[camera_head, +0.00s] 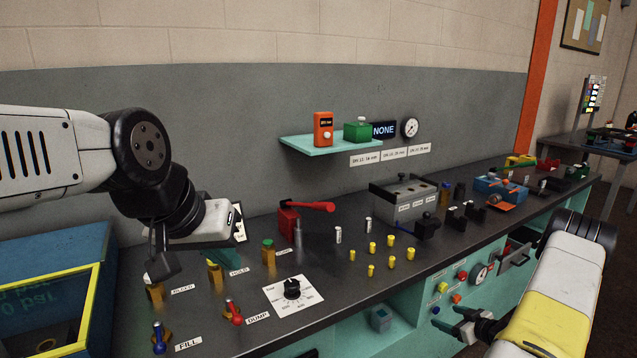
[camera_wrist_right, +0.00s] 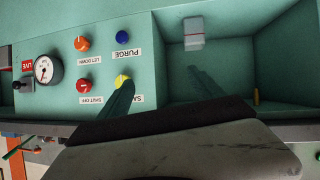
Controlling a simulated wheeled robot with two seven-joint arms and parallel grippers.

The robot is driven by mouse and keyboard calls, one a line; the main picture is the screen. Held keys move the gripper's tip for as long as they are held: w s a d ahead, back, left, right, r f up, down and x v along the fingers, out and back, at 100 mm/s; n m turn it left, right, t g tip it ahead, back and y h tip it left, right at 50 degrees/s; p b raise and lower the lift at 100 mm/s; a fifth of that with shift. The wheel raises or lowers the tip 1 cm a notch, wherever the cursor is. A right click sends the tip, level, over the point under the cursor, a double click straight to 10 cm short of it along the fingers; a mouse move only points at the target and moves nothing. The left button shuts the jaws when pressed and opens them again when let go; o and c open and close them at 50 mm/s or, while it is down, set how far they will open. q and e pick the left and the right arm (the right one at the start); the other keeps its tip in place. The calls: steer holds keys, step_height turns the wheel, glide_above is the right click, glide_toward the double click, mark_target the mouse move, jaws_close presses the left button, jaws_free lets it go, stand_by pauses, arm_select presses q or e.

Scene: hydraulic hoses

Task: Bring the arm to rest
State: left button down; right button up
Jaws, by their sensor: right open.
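My right arm (camera_head: 560,290) comes in at the lower right of the head view, white and yellow. Its gripper (camera_head: 461,326) is in front of the teal bench front, with its fingers apart and nothing seen between them. In the right wrist view the two dark fingers (camera_wrist_right: 164,92) stand apart before the teal panel and an open recess. My left arm (camera_head: 60,155) reaches in from the left over the bench. Its gripper (camera_head: 195,258) is low over the back left of the bench, near the bleed and hold valves; its fingertips are unclear.
The dark bench top (camera_head: 335,275) carries a red-handled pump (camera_head: 290,222), several yellow fittings (camera_head: 391,240), a grey box (camera_head: 403,192) and a dial (camera_head: 292,289). A teal shelf (camera_head: 300,145) is on the wall. The bench front has knobs and a gauge (camera_wrist_right: 47,69).

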steer(key=w+r+m+h, duration=0.1)
steer(key=w+r+h, duration=0.15)
steer(key=r, duration=0.55)
steer(key=w+r+h, duration=0.1)
steer(key=w+r, duration=0.2)
steer(key=r, duration=0.6)
steer(key=s+a+r+m+g+h, duration=0.1)
steer(key=s+a+r, duration=0.15)
steer(key=r, duration=0.55)
steer(key=s+a+r+m+g+h, duration=0.1)
steer(key=a+r+h, duration=0.15)
steer(key=r, duration=0.55)
steer(key=s+a+r+m+g+y, duration=0.1)
steer(key=s+a+r, duration=0.2)
steer(key=s+a, duration=0.4)
steer(key=s+a+r+g+y, duration=0.1)
steer(key=s+a+r, duration=0.3)
steer(key=s, duration=0.9)
steer(key=s+a+r+m+g+y, duration=0.1)
steer(key=s+a+r, duration=0.3)
steer(key=s+a, duration=0.6)
steer(key=shift+s+a+m+y, duration=0.2)
steer(key=shift+m+y, duration=0.1)
steer(key=shift+y, duration=0.6)
steer(key=shift+r, duration=0.1)
